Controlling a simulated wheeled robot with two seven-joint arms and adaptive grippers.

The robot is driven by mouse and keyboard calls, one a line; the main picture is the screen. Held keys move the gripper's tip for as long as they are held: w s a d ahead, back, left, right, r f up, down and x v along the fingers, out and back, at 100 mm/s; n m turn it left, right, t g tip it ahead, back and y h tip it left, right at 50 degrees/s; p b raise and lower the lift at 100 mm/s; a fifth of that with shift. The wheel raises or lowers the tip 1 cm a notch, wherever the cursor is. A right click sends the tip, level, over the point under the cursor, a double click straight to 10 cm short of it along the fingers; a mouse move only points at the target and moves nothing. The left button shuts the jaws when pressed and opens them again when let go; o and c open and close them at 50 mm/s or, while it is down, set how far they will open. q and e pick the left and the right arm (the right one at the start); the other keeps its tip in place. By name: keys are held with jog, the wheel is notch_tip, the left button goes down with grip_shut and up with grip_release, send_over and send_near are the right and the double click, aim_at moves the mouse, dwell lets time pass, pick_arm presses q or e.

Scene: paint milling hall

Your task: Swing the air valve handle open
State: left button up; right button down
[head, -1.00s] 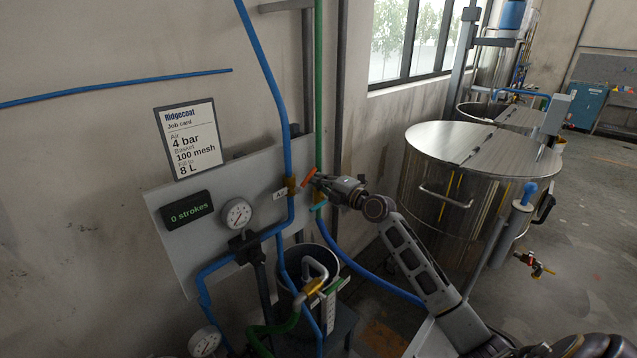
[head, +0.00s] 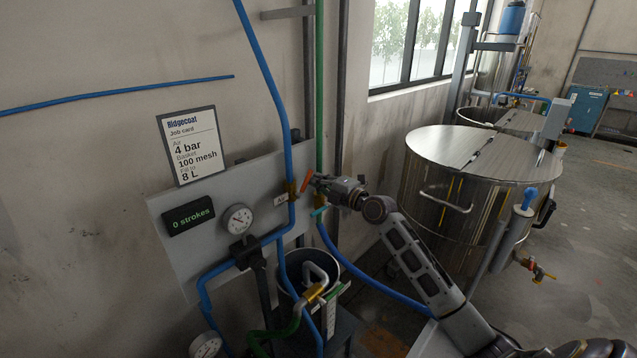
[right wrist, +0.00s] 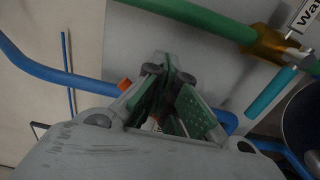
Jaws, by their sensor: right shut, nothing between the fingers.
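The orange air valve handle (head: 306,182) is on the brass valve of the blue air pipe (head: 291,150), beside the "Air" label (head: 281,199). It stands steeply, its top leaning a little right. My right gripper (head: 316,181) is shut and empty, its tip right next to the handle; I cannot tell whether they touch. In the right wrist view the green-padded fingers (right wrist: 168,75) come together at their tips, and a bit of orange handle (right wrist: 125,85) shows beside them. The rest of the handle is hidden there. My left gripper is not in view.
A green pipe (head: 319,100) with a teal-handled valve (head: 320,211) runs just right of the air valve. A pressure gauge (head: 238,219) and strokes display (head: 190,216) sit left on the grey panel. A steel vat (head: 470,190) stands to the right.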

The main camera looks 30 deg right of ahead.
aim_at(309, 174)
jog(key=shift+a+r, duration=0.25)
jog(key=shift+r, duration=0.2)
jog(key=shift+s+a+r+p, duration=0.2)
jog(key=shift+a+r+p, duration=0.15)
jog(key=shift+r+p, duration=0.2)
jog(key=shift+a, duration=0.1)
dwell(0.4)
jog(key=shift+s+a+r+p, duration=0.25)
jog(key=shift+a+r+p, duration=0.2)
jog(key=shift+a+p, duration=0.15)
jog(key=shift+a+r, duration=0.1)
dwell(0.5)
jog(key=shift+w+d+b, duration=0.15)
jog(key=shift+d+b, duration=0.35)
jog(key=shift+b, duration=0.2)
